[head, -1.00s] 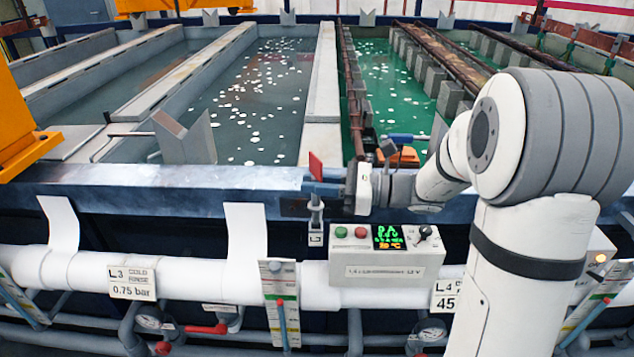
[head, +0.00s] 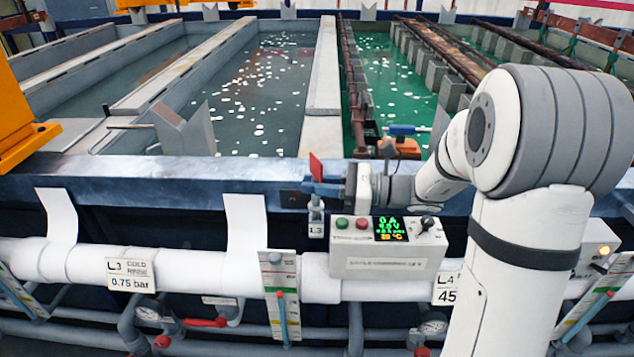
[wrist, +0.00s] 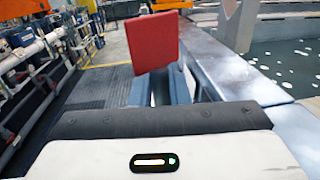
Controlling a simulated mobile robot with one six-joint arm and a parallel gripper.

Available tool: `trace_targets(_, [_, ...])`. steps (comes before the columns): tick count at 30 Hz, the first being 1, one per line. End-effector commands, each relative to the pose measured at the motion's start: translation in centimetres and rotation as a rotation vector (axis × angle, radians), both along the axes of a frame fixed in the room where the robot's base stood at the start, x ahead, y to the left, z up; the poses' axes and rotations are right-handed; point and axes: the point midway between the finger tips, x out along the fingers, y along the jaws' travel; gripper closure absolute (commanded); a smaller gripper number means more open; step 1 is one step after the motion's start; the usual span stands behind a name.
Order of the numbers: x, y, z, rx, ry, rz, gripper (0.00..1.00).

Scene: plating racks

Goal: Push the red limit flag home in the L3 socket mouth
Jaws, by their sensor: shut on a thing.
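The red limit flag (head: 316,167) stands upright between the fingertips of my gripper (head: 320,187), which is shut on it at the tank's front rim. In the wrist view the red plate (wrist: 152,43) rises above the fingers (wrist: 160,90), slightly tilted. The L3 socket (head: 316,204) shows as a small grey post directly below my fingertips, with an L3 tag (head: 316,230) under it. My fingers cover the socket mouth and the flag's lower end, so I cannot tell how deep the flag sits.
A control box (head: 388,250) with buttons and a display stands just below and right of my gripper. White pipes (head: 200,272) run along the front. A grey V-shaped rest (head: 183,130) stands left on the rim (head: 120,171). Liquid-filled tanks lie behind.

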Motion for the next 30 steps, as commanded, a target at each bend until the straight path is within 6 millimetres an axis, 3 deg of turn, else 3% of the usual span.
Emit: trace_targets(30, [0.0, -0.1, -2.6, 0.000, 0.000, -0.001, 1.00])
